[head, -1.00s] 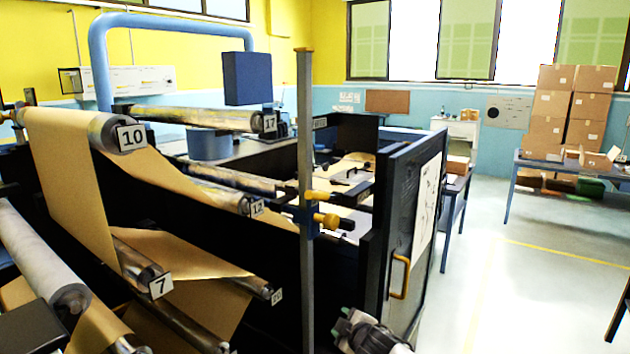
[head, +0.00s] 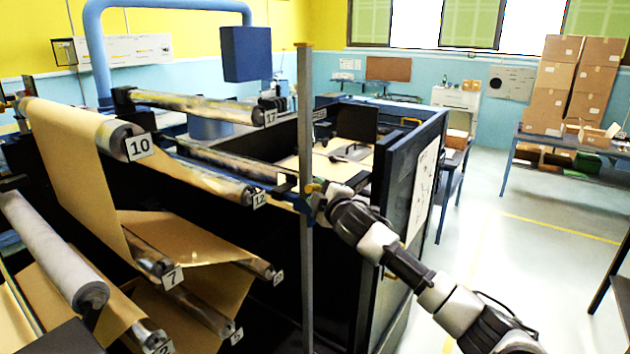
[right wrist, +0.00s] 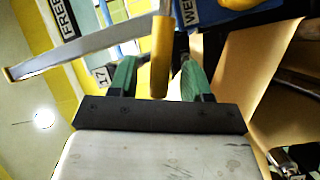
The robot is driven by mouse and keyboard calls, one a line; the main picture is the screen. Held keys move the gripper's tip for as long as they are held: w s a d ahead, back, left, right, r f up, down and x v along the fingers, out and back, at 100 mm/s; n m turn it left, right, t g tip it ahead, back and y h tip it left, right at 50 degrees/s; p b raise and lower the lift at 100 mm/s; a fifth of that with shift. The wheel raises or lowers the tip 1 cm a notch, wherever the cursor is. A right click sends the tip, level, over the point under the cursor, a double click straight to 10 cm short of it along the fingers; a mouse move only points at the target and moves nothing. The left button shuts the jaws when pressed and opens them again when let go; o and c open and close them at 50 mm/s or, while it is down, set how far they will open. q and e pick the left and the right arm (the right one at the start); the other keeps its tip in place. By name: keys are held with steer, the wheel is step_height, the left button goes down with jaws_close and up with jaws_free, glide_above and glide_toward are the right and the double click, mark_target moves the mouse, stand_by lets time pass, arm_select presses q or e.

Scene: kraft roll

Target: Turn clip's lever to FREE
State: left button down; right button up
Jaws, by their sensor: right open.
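The clip (head: 309,199), blue with yellow parts, sits on the upright grey post (head: 306,120), beside the roller tagged 12. My right gripper (head: 324,196) is at the clip and covers much of it. In the right wrist view, the green fingers of the right gripper (right wrist: 157,78) are open, with the yellow lever (right wrist: 160,58) showing between them. I cannot tell whether they touch it. A FREE label (right wrist: 63,18) is at the upper left and a label starting WE (right wrist: 190,12) is right of the lever. Which label the lever points at is unclear. My left gripper is out of view.
Rollers with kraft paper (head: 62,170) fill the left. A dark machine door (head: 398,235) stands right of the post, close behind my right arm. The floor (head: 520,260) at the right is open. Boxes (head: 570,85) are stacked on a far table.

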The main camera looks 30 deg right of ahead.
steer(key=shift+w+d+p, duration=0.2)
steer(key=shift+w+p, duration=0.15)
steer(key=shift+w, duration=0.95)
steer(key=shift+s, duration=0.1)
jaws_close()
